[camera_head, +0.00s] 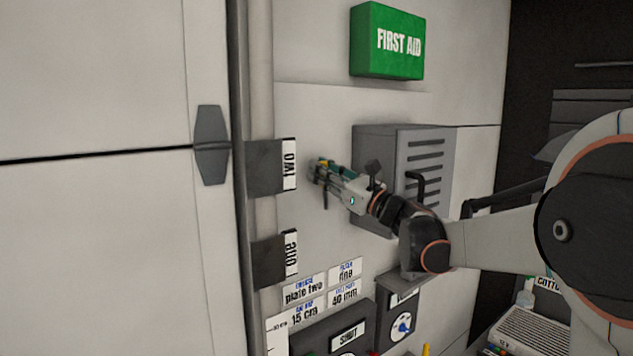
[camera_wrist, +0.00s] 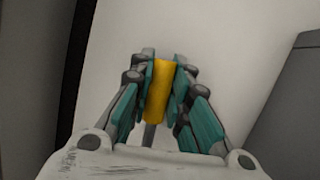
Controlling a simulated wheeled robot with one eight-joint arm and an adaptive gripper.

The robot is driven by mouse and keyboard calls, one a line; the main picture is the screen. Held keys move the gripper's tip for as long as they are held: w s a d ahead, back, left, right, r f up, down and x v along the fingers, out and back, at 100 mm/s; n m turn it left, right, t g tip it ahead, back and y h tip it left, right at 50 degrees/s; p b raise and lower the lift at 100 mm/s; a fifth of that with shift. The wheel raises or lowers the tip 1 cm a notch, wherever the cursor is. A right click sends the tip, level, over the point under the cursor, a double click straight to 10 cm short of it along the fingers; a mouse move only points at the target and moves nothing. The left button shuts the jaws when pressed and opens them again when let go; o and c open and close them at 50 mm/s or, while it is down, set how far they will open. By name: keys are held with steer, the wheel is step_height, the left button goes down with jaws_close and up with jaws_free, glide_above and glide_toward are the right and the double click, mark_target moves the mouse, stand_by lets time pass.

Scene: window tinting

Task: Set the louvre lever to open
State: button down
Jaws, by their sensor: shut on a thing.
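My gripper (camera_head: 322,170) is in front of the pale wall, left of a grey louvred box (camera_head: 425,165). In the wrist view its teal-padded fingers (camera_wrist: 160,88) are closed on a yellow cylindrical piece (camera_wrist: 157,92). A little yellow (camera_head: 323,163) also shows at the fingertips in the head view. Whether this piece is attached to anything is hidden. A black bent handle (camera_head: 418,184) shows at the louvred box, behind my arm. I cannot tell which part is the louvre lever. A dark panel at the bottom carries a label reading SHUT (camera_head: 348,335).
A green first aid box (camera_head: 388,41) hangs above. Dark brackets labelled "two" (camera_head: 264,167) and "one" (camera_head: 268,261) stand at the left. A dial (camera_head: 402,326) and several setting labels are below. The wall around my gripper is clear.

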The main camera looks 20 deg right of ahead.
steer(key=shift+w+d+m+h, duration=0.15)
steer(key=shift+d+m+h, duration=0.25)
steer(key=shift+m, duration=0.5)
steer(key=shift+d, duration=0.1)
steer(key=c, duration=1.5)
jaws_free()
steer(key=shift+d, duration=0.15)
steer(key=v, duration=1.2)
steer(key=shift+f, duration=0.25)
